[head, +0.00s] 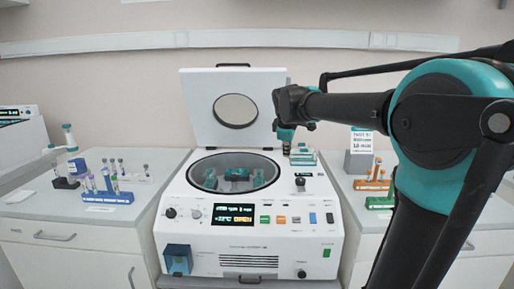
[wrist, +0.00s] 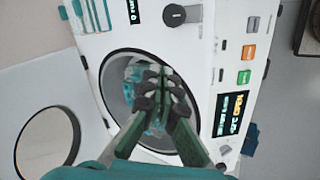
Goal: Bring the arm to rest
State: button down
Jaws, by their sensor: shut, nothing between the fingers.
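My gripper (head: 287,148) hangs from my arm above the right side of the white centrifuge (head: 250,262), near its open lid (head: 200,110). In the wrist view the fingers (wrist: 155,82) of my gripper are closed together with nothing between them, and they cover part of the open bowl (wrist: 107,88). In the head view the bowl (head: 207,162) shows teal rotor parts inside, clear of my gripper. My arm reaches in from the right, with its large teal joint close to the camera.
A small teal piece (head: 305,158) sits on the centrifuge top just right of the gripper. A blue tube rack (head: 105,196) stands on the left counter. An orange rack (head: 371,185) and a green rack (head: 379,202) stand on the right counter.

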jog(key=s+d+f+m, duration=0.2)
jog(key=s+f+m, duration=0.2)
jog(key=s+f, duration=0.5)
jog(key=s+d+f+m+g, duration=0.1)
jog(key=s+d+f+m, duration=0.2)
jog(key=s+f, duration=0.7)
jog(key=s+d+f+m+y, duration=0.1)
jog(key=s+d+f+m, duration=0.2)
jog(key=s+f+m, duration=0.3)
jog(key=s+f, duration=0.3)
jog(key=shift+s+f+m+g, duration=0.25)
jog(key=shift+s+m+g, duration=0.15)
jog(key=c, duration=2.3)
grip_release()
